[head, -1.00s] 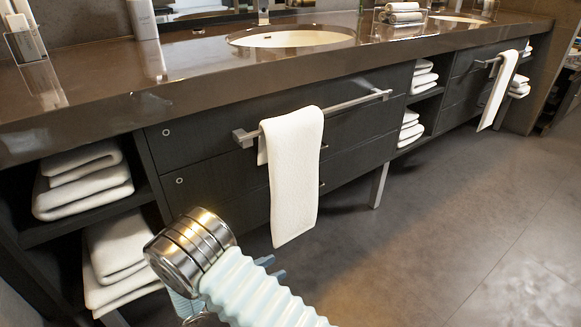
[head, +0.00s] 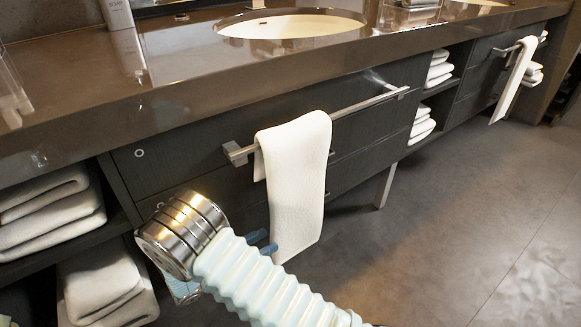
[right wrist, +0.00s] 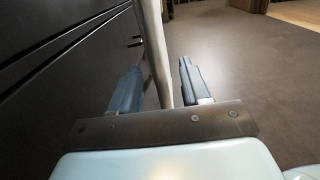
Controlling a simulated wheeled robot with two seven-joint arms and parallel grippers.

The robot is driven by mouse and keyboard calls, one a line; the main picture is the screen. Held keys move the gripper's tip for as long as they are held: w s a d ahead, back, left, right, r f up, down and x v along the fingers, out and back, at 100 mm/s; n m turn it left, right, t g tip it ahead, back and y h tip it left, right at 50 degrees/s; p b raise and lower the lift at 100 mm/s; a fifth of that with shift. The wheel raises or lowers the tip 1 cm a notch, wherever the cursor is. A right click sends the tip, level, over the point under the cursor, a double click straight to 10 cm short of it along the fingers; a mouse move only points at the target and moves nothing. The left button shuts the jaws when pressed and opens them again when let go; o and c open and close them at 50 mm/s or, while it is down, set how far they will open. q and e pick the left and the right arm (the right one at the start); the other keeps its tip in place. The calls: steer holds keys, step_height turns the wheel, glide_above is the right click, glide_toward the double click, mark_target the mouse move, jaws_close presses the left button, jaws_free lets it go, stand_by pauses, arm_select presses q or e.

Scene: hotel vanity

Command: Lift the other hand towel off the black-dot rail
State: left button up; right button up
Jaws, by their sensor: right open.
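A white hand towel (head: 296,190) hangs over a metal rail (head: 350,107) on the near dark drawer front. A small pale ring mark (head: 139,153) shows on that front; its centre is too small to read. My right gripper (head: 263,243) is low at the towel's left edge, its blue fingers partly hidden. In the right wrist view the fingers are apart, and the towel (right wrist: 154,45) shows edge-on as a pale strip between them, not clamped. A second white towel (head: 514,80) hangs on a far rail (head: 502,51) at the right. My left gripper is not in view.
The brown countertop (head: 185,85) with a sink (head: 290,24) overhangs the drawers. Open shelves hold folded towels at left (head: 50,215) and between the drawer units (head: 421,125). A cabinet leg (head: 384,186) stands right of the near towel. The floor (head: 450,220) is clear.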

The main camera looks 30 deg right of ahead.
mark_target(285, 229)
steer(key=d, duration=0.5)
steer(key=w+d, duration=0.1)
steer(key=d, duration=0.1)
steer(key=shift+w+d+f, duration=0.1)
steer(key=shift+d+f, duration=0.05)
steer(key=shift+d, duration=0.1)
jaws_close()
